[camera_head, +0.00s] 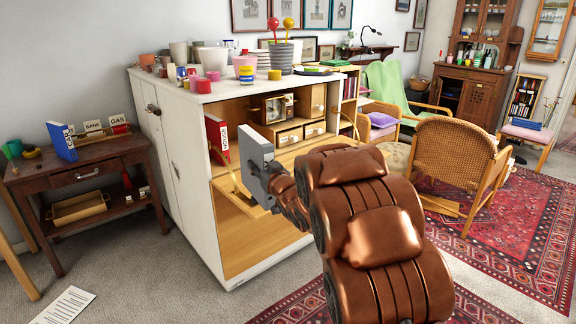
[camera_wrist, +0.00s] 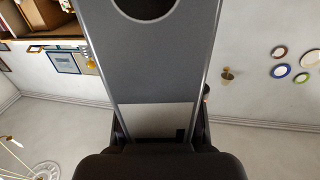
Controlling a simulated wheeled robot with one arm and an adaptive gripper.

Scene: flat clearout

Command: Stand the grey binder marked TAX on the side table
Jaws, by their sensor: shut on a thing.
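My gripper (camera_head: 277,181) is shut on a grey binder (camera_head: 256,158) and holds it upright, slightly tilted, in the air in front of the white cabinet. The binder's far parts are hidden and no TAX mark can be read. In the wrist view the grey binder (camera_wrist: 150,65) fills the middle, with a dark round hole at the top and a pale label below, between my gripper's fingers (camera_wrist: 158,138). The dark wooden side table (camera_head: 105,158) stands at the left. On it are a blue binder (camera_head: 62,141) and a wooden rack with slots labelled BANK and GAS.
The white cabinet (camera_head: 160,118) stands between the side table and my arm, its flap open. A red binder (camera_head: 216,138) stands inside. Pots crowd its top. A paper sheet (camera_head: 64,306) lies on the carpet. A green item (camera_head: 12,149) sits at the table's left end. The table's front has bare room.

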